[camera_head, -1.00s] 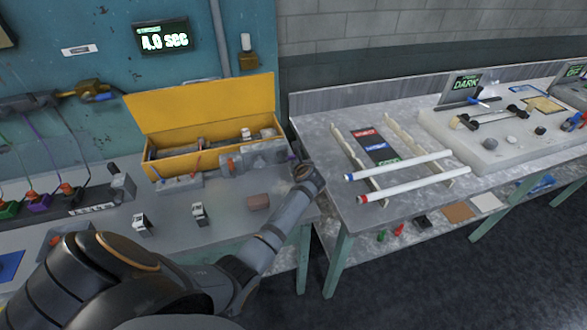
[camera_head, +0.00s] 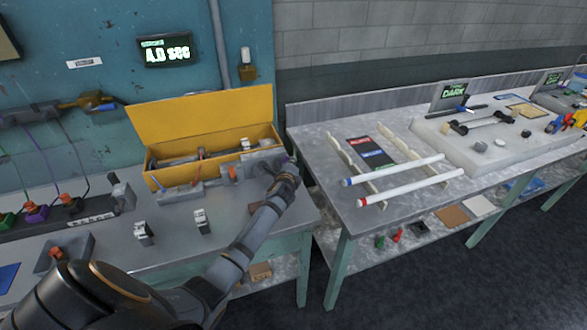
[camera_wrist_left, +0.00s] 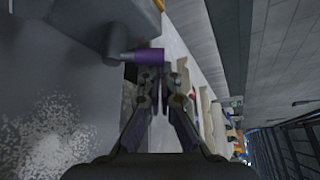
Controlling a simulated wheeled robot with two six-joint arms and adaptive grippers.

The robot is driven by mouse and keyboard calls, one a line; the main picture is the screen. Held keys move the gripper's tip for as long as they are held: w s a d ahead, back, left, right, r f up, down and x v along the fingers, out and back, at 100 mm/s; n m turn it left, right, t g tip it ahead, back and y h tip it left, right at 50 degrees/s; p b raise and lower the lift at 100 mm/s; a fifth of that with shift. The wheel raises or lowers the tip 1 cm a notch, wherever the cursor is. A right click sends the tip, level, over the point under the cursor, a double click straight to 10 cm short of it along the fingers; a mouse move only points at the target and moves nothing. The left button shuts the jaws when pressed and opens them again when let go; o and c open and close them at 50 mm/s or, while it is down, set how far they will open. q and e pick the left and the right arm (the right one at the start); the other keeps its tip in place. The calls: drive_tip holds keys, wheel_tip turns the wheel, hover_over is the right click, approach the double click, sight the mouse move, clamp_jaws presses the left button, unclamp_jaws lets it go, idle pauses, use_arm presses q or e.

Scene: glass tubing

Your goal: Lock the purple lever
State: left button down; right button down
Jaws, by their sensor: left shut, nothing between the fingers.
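The purple lever (camera_wrist_left: 148,57) shows in the left wrist view as a short grey stem with a purple tip, sticking out from a grey fixture. In the head view only a small purple bit (camera_head: 292,159) shows beside my gripper, at the right end of the grey fixture (camera_head: 222,172) in front of the yellow box. My left gripper (camera_wrist_left: 165,76) is shut and empty. Its fingertips are just below the purple tip in the wrist picture; I cannot tell whether they touch it. In the head view the left gripper (camera_head: 287,168) is at the workbench's right end. My right gripper is not in view.
The open yellow box (camera_head: 202,118) stands behind the fixture. Two white tubes (camera_head: 410,187) lie across rails on the right table (camera_head: 330,200). A gap separates the tables. A reddish block (camera_head: 254,208) is partly behind my arm, and small clamps (camera_head: 202,222) stand on the workbench.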

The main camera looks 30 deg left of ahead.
use_arm(q)
drive_tip(key=n+t+b, duration=0.1)
drive_tip(key=b, duration=0.1)
drive_tip(key=s+n+b, duration=0.1)
drive_tip(key=b, duration=0.1)
drive_tip(key=shift+a+n+t, duration=0.3)
drive_tip(key=shift+a+t, duration=0.1)
drive_tip(key=shift+s+a+r+n+t+b, duration=0.25)
drive_tip(key=shift+r+n+t+b, duration=0.25)
drive_tip(key=shift+b, duration=0.45)
drive_tip(key=shift+s+a+b, duration=0.1)
drive_tip(key=shift+b, duration=0.2)
drive_tip(key=shift+s, duration=0.1)
